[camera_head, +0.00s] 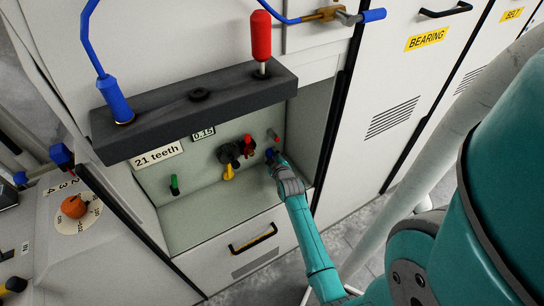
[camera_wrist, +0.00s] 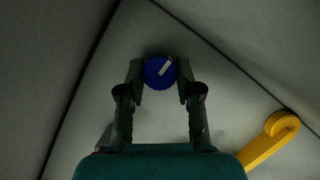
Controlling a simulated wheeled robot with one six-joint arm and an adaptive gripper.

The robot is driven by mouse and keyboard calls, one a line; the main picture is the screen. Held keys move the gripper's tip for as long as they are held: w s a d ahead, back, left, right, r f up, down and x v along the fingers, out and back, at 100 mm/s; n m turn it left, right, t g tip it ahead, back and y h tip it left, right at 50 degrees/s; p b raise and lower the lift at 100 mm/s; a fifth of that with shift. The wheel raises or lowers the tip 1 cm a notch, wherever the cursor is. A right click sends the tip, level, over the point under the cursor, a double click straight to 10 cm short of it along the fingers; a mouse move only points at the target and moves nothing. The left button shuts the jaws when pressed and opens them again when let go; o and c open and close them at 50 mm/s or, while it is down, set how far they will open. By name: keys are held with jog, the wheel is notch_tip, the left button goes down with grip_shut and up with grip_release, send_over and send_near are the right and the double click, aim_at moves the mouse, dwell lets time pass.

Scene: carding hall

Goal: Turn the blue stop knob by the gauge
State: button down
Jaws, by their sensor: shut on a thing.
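The blue knob (camera_wrist: 159,72) is round with a ridged rim and a white pointer mark, which slants up to the right in the wrist view. My gripper (camera_wrist: 160,80) has one finger on each side of the knob and is shut on it. In the head view my gripper (camera_head: 279,162) reaches into the recess of the pale machine, and only a bit of the blue knob (camera_head: 270,153) shows beyond it. I cannot make out a gauge for certain; a 0.15 plate (camera_head: 204,133) sits on the recess's back wall.
A yellow lever (camera_head: 228,173) hangs left of the knob, below a black round fitting (camera_head: 229,153) and a red handle (camera_head: 249,143). A small grey-red peg (camera_head: 273,135) is just above. A dark ledge (camera_head: 197,105) with a red-handled lever (camera_head: 261,38) overhangs the recess. A green switch (camera_head: 174,184) stands further left.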

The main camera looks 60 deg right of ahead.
jog(key=m+y, duration=0.2)
jog(key=m, duration=0.1)
jog(key=m+t, duration=0.1)
jog(key=shift+s+d+r+y, duration=0.15)
jog(key=shift+d+y, duration=0.1)
jog(key=shift+y, duration=0.15)
jog(key=shift+m+t+y, duration=0.8)
jog(key=shift+m+y, duration=0.2)
jog(key=shift+m, duration=0.8)
jog(key=c, duration=0.8)
grip_release()
jog(key=shift+o, duration=0.2)
jog(key=shift+s, duration=0.1)
jog(key=v, duration=0.7)
jog(key=shift+s, duration=0.2)
